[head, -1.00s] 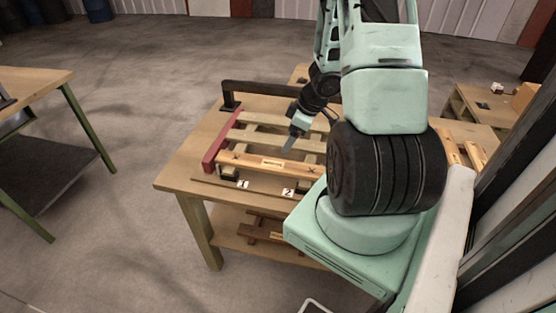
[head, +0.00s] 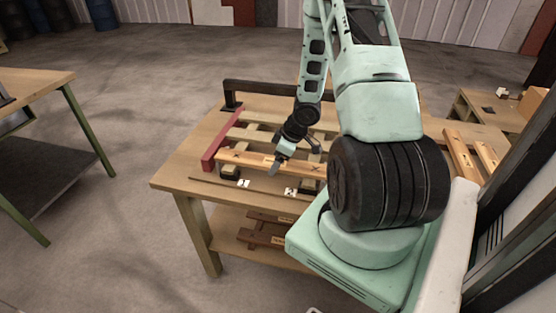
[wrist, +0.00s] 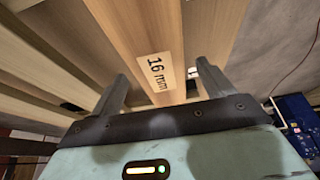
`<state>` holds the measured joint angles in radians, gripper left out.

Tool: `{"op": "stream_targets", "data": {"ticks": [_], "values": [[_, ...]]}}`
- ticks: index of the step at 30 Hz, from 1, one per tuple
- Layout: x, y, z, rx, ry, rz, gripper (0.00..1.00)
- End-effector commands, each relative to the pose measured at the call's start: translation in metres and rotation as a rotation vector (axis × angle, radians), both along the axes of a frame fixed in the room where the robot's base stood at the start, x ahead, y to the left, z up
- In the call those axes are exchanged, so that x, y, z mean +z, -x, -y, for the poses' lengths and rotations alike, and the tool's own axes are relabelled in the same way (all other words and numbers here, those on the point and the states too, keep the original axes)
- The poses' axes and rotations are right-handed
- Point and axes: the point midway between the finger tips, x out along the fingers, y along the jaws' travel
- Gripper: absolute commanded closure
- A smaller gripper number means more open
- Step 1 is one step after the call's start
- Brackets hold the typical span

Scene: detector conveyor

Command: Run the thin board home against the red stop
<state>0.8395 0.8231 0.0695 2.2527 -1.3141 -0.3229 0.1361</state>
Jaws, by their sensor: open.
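The thin board (head: 235,159), pale wood, lies along the front of the slatted rack on the table. Its left end is close to the red stop (head: 214,149); I cannot tell whether they touch. In the wrist view the board (wrist: 138,30) carries a "16 mm" label and passes between my fingers. My gripper (head: 292,160) is open above the board's middle, with one finger on each side in the wrist view (wrist: 165,88). Whether the fingers touch the board is unclear. My gripper hides part of the board in the head view.
A dark raised bar (head: 265,88) stands along the table's back edge. Numbered white cards (head: 243,183) lie in front of the rack. More boards lie on the right (head: 462,155) and on the lower shelf (head: 262,237). The left tabletop is clear.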

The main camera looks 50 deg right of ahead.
Motion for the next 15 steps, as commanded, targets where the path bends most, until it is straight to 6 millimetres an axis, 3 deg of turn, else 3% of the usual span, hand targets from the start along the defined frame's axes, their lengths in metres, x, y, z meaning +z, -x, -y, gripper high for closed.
{"op": "stream_targets", "data": {"ticks": [4, 10, 15], "values": [[0.0003, 0.0001, 0.0001, 0.0, 0.0, 0.0, 0.2], [0.0004, 0.0001, 0.0002, 0.0, 0.0, 0.0, 0.73], [0.0006, -0.0012, -0.0007, 0.0, 0.0, 0.0, 0.73]]}}
